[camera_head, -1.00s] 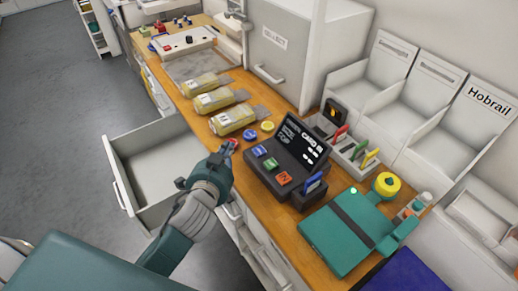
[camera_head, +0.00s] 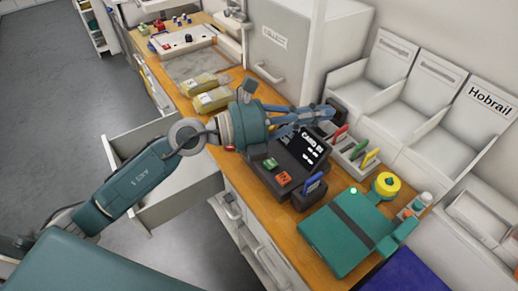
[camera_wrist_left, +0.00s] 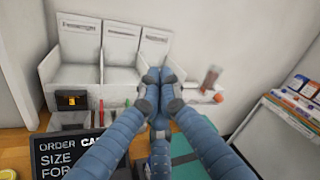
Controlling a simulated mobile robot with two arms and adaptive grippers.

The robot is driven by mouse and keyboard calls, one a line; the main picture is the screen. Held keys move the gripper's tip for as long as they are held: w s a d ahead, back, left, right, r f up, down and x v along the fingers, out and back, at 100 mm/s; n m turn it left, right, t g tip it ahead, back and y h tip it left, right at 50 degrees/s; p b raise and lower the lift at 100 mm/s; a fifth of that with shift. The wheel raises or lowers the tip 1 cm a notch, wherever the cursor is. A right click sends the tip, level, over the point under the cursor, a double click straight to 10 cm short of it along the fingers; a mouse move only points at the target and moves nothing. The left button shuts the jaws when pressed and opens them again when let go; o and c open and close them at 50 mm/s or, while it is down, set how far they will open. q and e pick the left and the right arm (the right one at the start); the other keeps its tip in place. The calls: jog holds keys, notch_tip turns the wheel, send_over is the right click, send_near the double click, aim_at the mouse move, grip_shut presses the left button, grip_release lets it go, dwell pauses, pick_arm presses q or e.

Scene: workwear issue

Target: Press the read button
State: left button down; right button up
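The dark terminal (camera_head: 262,182) stands on the wooden counter with its screen (camera_head: 308,146) tilted up. Its green button (camera_head: 270,163) and orange button (camera_head: 283,178) show in the head view; their labels are too small to read. The blue button is hidden behind my left arm. My left gripper (camera_head: 328,112) is above and behind the terminal, its fingers pointing right, apart from the visible buttons. In the left wrist view its fingertips (camera_wrist_left: 158,76) are together with nothing seen between them. The screen (camera_wrist_left: 70,155) also shows there at lower left. My right gripper is not in view.
A rack of coloured cards (camera_head: 350,150) and white bins (camera_head: 385,65) stand behind. Yellow packets (camera_head: 213,98) lie left. An open drawer (camera_head: 180,200) juts out in front.

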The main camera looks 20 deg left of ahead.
pick_arm(q)
jog(key=w+a+f+m+y, duration=0.2)
jog(key=a+f+y, duration=0.3)
jog(key=a, duration=0.2)
jog(key=w+a+f+m+g+y, duration=0.1)
jog(key=w+a+f+m+y, duration=0.1)
jog(key=a+f+y, duration=0.3)
jog(key=w+a, duration=0.1)
jog(key=a, duration=0.2)
jog(key=shift+a+f+g, duration=0.15)
jog(key=shift+f+g, duration=0.15)
jog(key=shift+f, duration=0.1)
jog(key=shift+w+f, duration=0.1)
notch_tip(320, 180, down, 8)
jog(key=b, duration=0.4)
jog(key=shift+f+b, duration=0.35)
jog(key=shift+b, duration=0.3)
jog(key=shift+f+b, duration=0.4)
jog(key=shift+b, duration=0.2)
